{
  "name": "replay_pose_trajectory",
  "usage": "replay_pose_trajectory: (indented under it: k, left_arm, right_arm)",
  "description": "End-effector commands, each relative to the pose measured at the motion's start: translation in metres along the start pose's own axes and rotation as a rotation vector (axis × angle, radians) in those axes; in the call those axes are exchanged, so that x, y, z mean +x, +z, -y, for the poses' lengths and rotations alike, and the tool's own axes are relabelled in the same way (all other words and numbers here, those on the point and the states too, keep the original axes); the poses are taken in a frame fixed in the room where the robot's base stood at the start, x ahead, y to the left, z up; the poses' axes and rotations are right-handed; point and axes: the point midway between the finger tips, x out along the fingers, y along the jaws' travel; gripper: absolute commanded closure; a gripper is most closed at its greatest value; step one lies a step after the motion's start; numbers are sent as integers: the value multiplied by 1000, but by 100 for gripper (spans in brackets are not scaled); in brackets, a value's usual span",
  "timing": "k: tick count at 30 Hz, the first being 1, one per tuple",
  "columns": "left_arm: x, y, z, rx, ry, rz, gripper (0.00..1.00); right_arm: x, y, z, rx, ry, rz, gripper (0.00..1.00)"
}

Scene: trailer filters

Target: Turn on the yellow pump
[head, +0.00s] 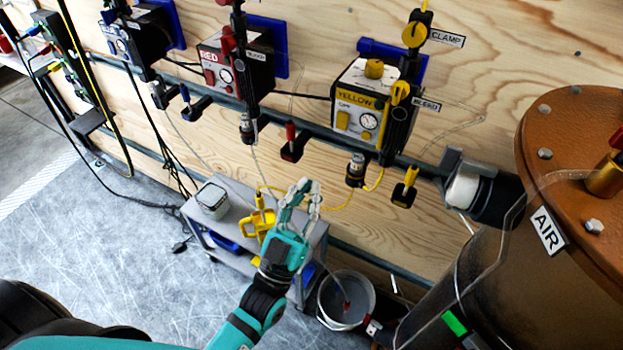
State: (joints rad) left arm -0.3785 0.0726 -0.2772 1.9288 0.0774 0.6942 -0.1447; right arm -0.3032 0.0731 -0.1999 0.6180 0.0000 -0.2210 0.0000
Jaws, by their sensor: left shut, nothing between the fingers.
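The yellow pump (368,108) is a white and black box with a "YELLOW" label, mounted on the plywood wall right of centre. My left gripper (305,187), on a teal arm, is below and left of the pump, in front of the small grey cart. My right gripper is not in view.
The red pump (233,68) hangs left of the yellow one. A brown tank (560,110) labelled AIR fills the right side. A grey cart (235,190) holds a white container (212,200) and a yellow tool (259,222). A bucket (345,298) stands on the floor. Hoses hang below the pumps.

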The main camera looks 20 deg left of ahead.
Motion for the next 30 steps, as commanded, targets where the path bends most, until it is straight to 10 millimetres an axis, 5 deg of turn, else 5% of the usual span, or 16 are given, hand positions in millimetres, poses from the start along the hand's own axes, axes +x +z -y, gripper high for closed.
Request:
replay_pose_trajectory:
  k: [11, 18, 30]
  left_arm:
    - [83, -1, 0, 0, 0, -2, 100]
    - [100, 24, 0, 1, 0, 1, 100]
    - [104, 28, 0, 0, -1, 0, 100]
  right_arm:
    - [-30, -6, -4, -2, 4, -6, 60]
    - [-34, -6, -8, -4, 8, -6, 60]
    - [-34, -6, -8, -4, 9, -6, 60]
